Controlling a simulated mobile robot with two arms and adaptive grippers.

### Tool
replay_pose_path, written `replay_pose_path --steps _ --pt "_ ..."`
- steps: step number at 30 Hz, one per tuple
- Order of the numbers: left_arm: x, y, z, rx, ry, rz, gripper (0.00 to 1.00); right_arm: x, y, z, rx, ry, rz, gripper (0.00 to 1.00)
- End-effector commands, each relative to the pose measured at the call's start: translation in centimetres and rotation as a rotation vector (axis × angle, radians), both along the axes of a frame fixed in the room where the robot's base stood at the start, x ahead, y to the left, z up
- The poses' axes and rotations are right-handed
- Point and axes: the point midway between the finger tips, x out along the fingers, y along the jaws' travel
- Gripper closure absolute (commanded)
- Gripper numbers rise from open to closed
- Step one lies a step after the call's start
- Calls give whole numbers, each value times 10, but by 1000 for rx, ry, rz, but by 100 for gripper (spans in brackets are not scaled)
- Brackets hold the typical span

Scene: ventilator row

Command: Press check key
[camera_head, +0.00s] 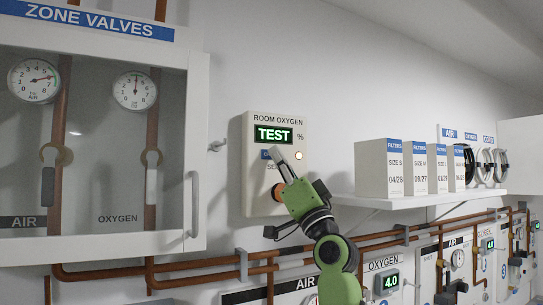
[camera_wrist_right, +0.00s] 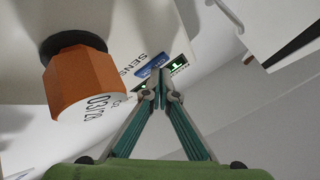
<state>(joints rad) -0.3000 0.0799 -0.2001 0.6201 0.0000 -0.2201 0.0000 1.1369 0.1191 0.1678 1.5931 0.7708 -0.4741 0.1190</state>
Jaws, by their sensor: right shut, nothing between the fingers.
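The room oxygen monitor (camera_head: 251,185) is a pale panel on the wall, with a green display (camera_head: 273,134) reading "TEST" and a lit yellowish lamp (camera_head: 299,155). The blue check key (camera_head: 265,155) sits below the display, mostly hidden by my right gripper (camera_head: 275,154). In the right wrist view the blue key (camera_wrist_right: 148,66) shows just beyond the fingertips of my right gripper (camera_wrist_right: 162,76). The fingers are shut and empty, with tips at or very near the key; contact cannot be told. My left gripper is not in view.
An orange sensor (camera_wrist_right: 85,82) on a black collar sticks out beside my right gripper. A shelf (camera_head: 430,197) with filter boxes (camera_head: 380,170) stands to the right. The zone valves cabinet (camera_head: 197,150) is on the left, and copper pipes (camera_head: 200,279) run below.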

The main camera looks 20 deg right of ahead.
Motion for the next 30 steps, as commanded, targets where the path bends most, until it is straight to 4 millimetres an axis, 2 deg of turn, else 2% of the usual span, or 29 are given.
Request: replay_pose_path --steps 14,30 --pt "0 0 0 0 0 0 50 2 0 0 0 1 -1 100" --pt "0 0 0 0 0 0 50 -12 -1 -1 1 1 0 100"
